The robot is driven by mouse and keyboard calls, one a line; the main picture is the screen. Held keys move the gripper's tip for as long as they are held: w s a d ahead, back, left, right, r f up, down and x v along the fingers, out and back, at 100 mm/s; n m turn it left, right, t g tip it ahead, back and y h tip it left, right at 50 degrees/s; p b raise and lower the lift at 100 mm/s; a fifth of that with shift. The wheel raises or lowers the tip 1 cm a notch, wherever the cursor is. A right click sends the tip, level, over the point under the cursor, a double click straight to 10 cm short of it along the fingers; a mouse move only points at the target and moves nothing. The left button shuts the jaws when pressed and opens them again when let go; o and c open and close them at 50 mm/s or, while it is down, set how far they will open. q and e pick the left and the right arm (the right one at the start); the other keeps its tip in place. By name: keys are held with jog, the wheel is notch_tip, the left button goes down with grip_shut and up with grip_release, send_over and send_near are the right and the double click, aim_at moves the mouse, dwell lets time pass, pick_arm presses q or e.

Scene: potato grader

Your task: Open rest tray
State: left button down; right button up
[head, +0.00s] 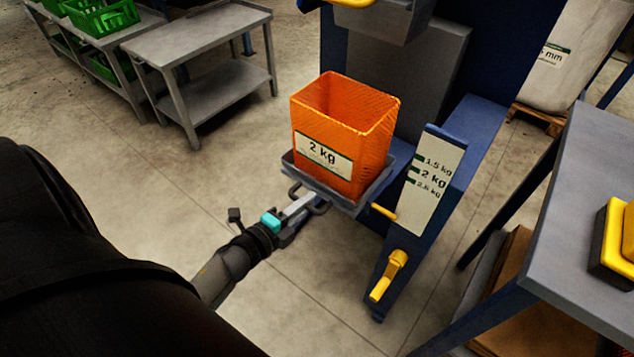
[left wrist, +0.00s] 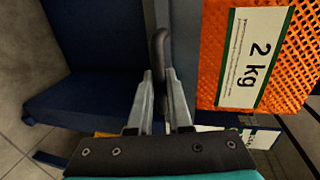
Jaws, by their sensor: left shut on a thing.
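The rest tray (head: 340,200) is a dark grey shallow tray on the front of the blue machine. An orange mesh basket (head: 345,125) labelled "2 kg" stands upright in it. My left gripper (head: 306,205) reaches the tray's front from the lower left. In the left wrist view its two fingers (left wrist: 164,95) are closed on a dark bar handle (left wrist: 159,52), with the orange basket (left wrist: 285,70) just to the right. The fingers hide part of the handle. My right gripper does not show.
A scale plate (head: 431,180) marked 1.5, 2 and 2.5 kg is right of the tray, with a yellow lever (head: 388,277) below. A grey table (head: 580,220) stands at right, a grey cart (head: 200,40) at back left. The floor left of the tray is clear.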

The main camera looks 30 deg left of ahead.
pick_arm(q)
jog(key=shift+f+v, duration=0.2)
jog(key=shift+v, duration=0.75)
jog(key=shift+f+v, duration=0.2)
jog(key=shift+v, duration=0.7)
jog(key=shift+f+v, duration=0.15)
jog(key=shift+v, duration=0.8)
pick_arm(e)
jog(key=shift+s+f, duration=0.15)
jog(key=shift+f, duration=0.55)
pick_arm(q)
jog(key=shift+s, duration=0.1)
jog(key=c, duration=0.8)
grip_release()
jog(key=shift+c, duration=0.2)
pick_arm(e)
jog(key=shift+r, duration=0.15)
pick_arm(q)
jog(key=p+v, duration=0.4)
jog(key=v, duration=1.1)
jog(key=shift+s, duration=0.15)
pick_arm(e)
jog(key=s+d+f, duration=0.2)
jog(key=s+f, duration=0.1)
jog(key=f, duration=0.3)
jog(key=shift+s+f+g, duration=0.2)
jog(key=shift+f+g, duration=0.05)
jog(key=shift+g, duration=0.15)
pick_arm(q)
jog(key=shift+d, duration=0.1)
